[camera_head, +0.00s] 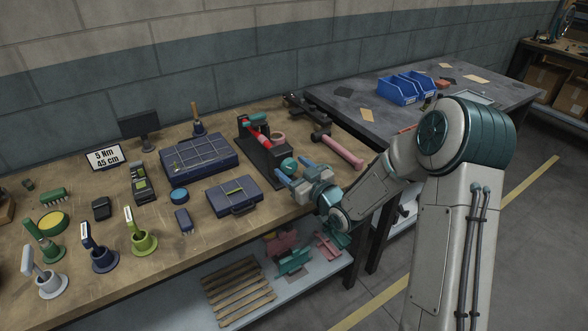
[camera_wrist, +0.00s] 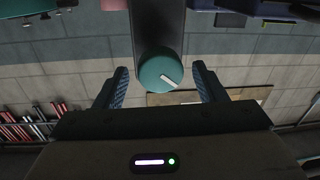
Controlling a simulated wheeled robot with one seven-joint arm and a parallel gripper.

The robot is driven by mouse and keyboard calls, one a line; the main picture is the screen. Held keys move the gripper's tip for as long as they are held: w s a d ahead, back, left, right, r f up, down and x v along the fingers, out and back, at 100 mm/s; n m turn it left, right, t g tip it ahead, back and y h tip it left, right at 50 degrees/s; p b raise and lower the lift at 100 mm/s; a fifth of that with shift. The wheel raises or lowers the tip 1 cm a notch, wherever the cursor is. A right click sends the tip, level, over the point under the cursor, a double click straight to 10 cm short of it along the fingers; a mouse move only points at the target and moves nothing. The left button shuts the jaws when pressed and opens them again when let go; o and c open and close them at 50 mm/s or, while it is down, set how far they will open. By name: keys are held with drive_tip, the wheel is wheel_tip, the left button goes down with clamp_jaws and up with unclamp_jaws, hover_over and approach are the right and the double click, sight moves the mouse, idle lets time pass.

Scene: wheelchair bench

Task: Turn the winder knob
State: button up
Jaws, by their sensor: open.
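The winder knob (camera_head: 288,165) is a round teal knob on the near end of the dark winder (camera_head: 262,158), which stands on the wooden bench. In the wrist view the knob (camera_wrist: 161,74) shows face-on with a white pointer line slanting to the lower right. My gripper (camera_head: 298,171) is at the knob, beside the bench's right front part. In the wrist view my gripper (camera_wrist: 161,86) is open, with one blue finger on each side of the knob. Gaps show between both fingers and the knob, so I see no grip on it.
A small dark blue case (camera_head: 233,195) lies left of my gripper, and a larger organiser case (camera_head: 198,158) lies behind it. A pink-handled hammer (camera_head: 340,150) lies to the right of the winder. Blue bins (camera_head: 398,90) stand on the grey table behind.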

drive_tip(key=c, duration=1)
drive_tip(key=shift+o, duration=0.2)
